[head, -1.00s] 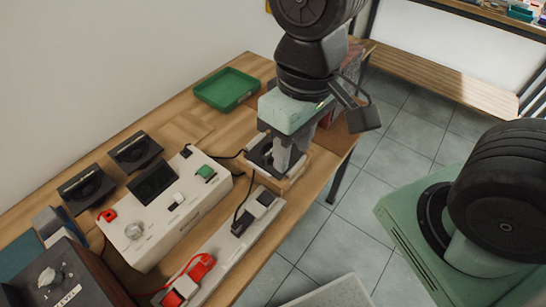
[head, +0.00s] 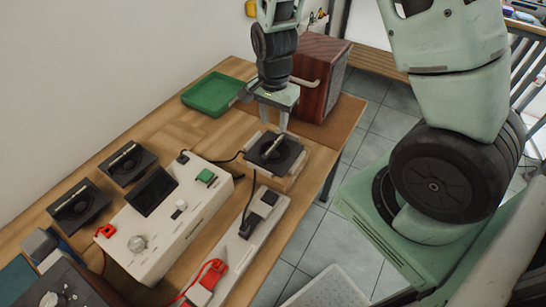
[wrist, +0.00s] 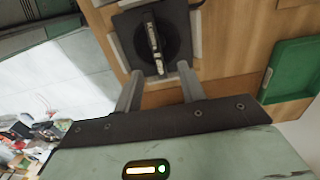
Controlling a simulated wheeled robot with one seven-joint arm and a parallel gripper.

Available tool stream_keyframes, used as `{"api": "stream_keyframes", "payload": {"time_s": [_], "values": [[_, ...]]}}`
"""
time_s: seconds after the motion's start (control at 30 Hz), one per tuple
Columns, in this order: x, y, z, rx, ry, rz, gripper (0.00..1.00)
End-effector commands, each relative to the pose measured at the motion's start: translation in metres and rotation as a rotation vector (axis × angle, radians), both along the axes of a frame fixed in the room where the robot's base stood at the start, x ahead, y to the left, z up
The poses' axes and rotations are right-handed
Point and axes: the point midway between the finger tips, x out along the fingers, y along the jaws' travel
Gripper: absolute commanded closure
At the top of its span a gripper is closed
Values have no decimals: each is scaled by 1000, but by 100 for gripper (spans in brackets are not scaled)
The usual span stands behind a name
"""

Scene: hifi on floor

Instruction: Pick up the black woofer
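A square black woofer (head: 275,152) with a round cone sits in a light wooden fixture (head: 292,178) at the table's right end. A pale bar lies across its face. In the wrist view the woofer (wrist: 152,40) shows at the top centre, with the bar across its middle. My gripper (head: 266,114) is just behind and above it, apart from it. In the wrist view my gripper's two fingers (wrist: 158,82) are spread, with nothing between them; their tips point toward the woofer's near edge.
Two other black speaker units (head: 128,163) (head: 78,205) lie left on the table. A white control box (head: 165,220) and a power strip (head: 238,245) stand in front, with cables near the fixture. A green tray (head: 218,95) and a wooden speaker cabinet (head: 322,78) are behind.

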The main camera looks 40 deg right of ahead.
Motion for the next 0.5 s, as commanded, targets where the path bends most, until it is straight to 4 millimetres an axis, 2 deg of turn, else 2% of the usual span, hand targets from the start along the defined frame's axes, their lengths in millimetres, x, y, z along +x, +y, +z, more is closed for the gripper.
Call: {"api": "stream_keyframes", "payload": {"time_s": [0.1,0.2,0.5], "values": [[-1,0,-22,1,6,-1,60],[-1,0,-35,0,3,0,60],[-3,1,-53,1,4,2,60]]}}
